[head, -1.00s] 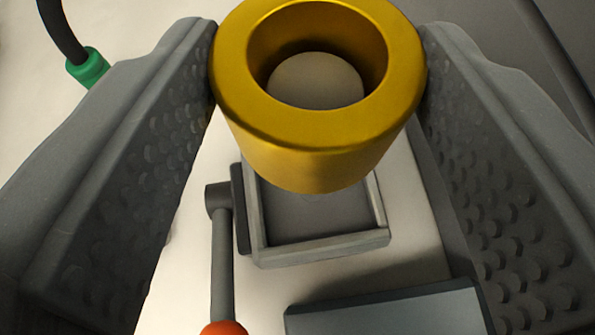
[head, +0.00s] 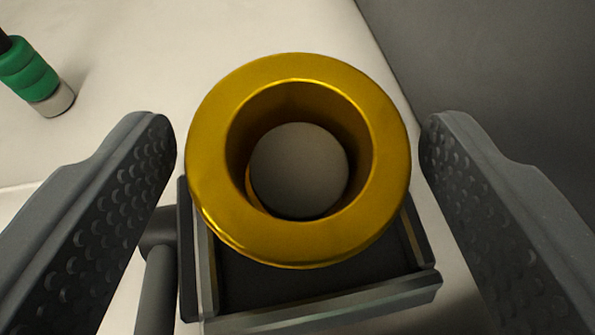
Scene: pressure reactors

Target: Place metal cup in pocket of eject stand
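The metal cup (head: 298,238) is a thick gold ring shape, upright, seen from above in the head view. A grey rounded thing (head: 299,170) shows inside its bore. The cup sits at the pocket of the eject stand (head: 320,311), a dark square tray with raised grey rims. The cup hides the pocket's far part; bare dark floor shows in front of it. Whether its base rests on the floor is hidden. My gripper (head: 298,150) is open, with one finger on each side of the cup and a narrow gap at both sides.
A dark lever bar (head: 155,290) stands just left of the stand, beside my left finger. A green and silver connector (head: 35,78) lies at the upper left. A dark grey wall or panel (head: 490,80) rises at the right.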

